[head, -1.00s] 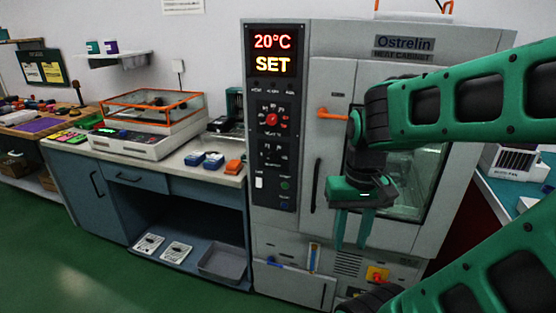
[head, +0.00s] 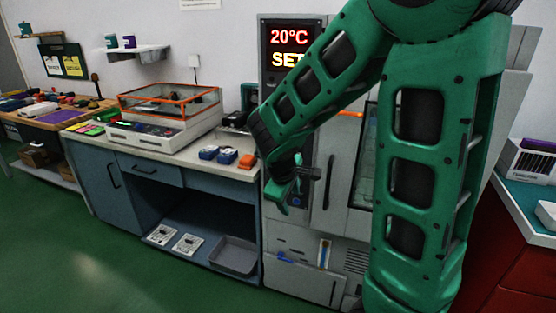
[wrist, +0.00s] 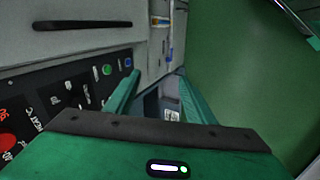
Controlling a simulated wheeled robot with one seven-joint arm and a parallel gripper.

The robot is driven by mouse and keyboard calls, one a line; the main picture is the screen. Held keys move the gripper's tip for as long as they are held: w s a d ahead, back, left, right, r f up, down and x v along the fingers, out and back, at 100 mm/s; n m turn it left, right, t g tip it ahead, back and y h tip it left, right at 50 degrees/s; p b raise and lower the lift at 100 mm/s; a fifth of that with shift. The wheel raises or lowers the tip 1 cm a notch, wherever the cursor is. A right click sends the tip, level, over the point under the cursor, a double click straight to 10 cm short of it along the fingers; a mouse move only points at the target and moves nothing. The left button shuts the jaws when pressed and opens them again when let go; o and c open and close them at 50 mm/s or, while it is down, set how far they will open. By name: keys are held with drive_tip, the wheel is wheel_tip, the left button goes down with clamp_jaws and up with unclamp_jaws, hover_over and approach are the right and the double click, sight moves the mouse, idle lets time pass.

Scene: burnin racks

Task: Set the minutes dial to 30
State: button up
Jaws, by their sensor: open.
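The heat cabinet (head: 335,240) carries a dark control panel (head: 263,45) with a lit display (head: 289,48) reading 20°C and SET. My arm covers most of the panel in the head view. The minutes dial cannot be made out in either view. In the wrist view the panel (wrist: 85,88) lies at left, with part of a red dial (wrist: 8,141) beside the HEAT °C label, a green button (wrist: 107,70) and a blue button (wrist: 128,62). My gripper (head: 282,200) is in front of the lower panel. In the wrist view its fingers (wrist: 158,78) are apart and empty.
A long dark door handle (wrist: 82,25) is near the panel; it also shows in the head view (head: 328,183). A bench (head: 140,155) with an orange-edged machine (head: 150,135) and small blue and orange items stands left. Green floor (head: 110,265) is free in front.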

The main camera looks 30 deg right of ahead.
drive_tip(key=w+d+f+n+t+h, duration=0.25)
drive_tip(key=w+d+n+h, duration=0.25)
drive_tip(key=w+n+h, duration=0.6)
drive_tip(key=w+a+r+n+t, duration=0.4)
drive_tip(key=n, duration=0.6)
drive_tip(key=x, duration=1.1)
drive_tip(key=shift+f, duration=0.3)
drive_tip(key=shift+s, duration=0.1)
drive_tip(key=c, duration=1.1)
drive_tip(key=shift+o, duration=0.2)
drive_tip(key=shift+a, duration=0.1)
